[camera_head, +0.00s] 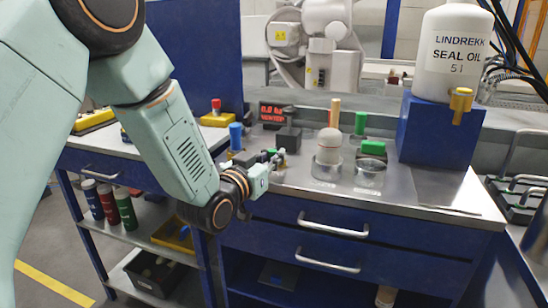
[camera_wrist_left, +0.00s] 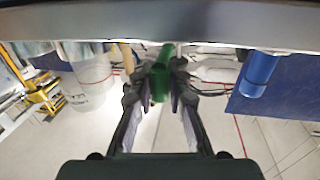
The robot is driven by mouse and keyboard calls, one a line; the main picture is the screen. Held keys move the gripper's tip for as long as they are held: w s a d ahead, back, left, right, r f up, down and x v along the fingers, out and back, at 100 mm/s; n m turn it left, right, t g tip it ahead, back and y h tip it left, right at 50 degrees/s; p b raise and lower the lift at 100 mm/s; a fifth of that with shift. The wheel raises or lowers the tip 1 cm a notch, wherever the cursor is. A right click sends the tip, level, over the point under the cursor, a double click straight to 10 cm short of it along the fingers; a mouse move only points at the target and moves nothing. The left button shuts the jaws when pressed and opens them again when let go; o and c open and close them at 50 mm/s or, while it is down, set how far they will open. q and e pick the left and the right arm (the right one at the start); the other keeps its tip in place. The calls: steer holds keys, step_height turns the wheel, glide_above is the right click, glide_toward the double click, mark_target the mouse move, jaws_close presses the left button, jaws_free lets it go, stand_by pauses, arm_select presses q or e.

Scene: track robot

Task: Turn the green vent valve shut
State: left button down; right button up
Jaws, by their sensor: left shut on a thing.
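The green vent valve's handle (camera_wrist_left: 161,78) is a green cylinder between the two fingers of my left gripper (camera_wrist_left: 157,92) in the left wrist view. The fingers are closed on it from both sides. In the head view my left gripper (camera_head: 277,160) is at the rear left of the bench top, and it hides most of the valve. Only a small bit of green shows by the fingertips. A small display (camera_head: 272,113) with red text stands just behind and seems to read "0.0" and "VENTING". My right gripper is not in view.
A blue handle (camera_head: 236,136) stands close left of the gripper. A glass vessel with a pale dome (camera_head: 328,150), a glass dish (camera_head: 370,168) and green-topped parts (camera_head: 360,122) stand to the right. A seal oil bottle (camera_head: 452,60) sits on a blue block (camera_head: 436,130). The bench front is clear.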

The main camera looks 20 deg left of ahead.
arm_select(q)
steer(key=shift+s+d+f, duration=0.1)
steer(key=shift+f, duration=0.15)
steer(key=c, duration=1.7)
jaws_free()
steer(key=shift+c, duration=0.2)
steer(key=o, duration=0.4)
steer(key=shift+s+r, duration=0.15)
steer(key=shift+r, duration=0.1)
steer(key=shift+o, duration=0.2)
steer(key=shift+w, duration=0.2)
steer(key=s+a, duration=0.2)
steer(key=s, duration=1)
steer(key=shift+w, duration=0.1)
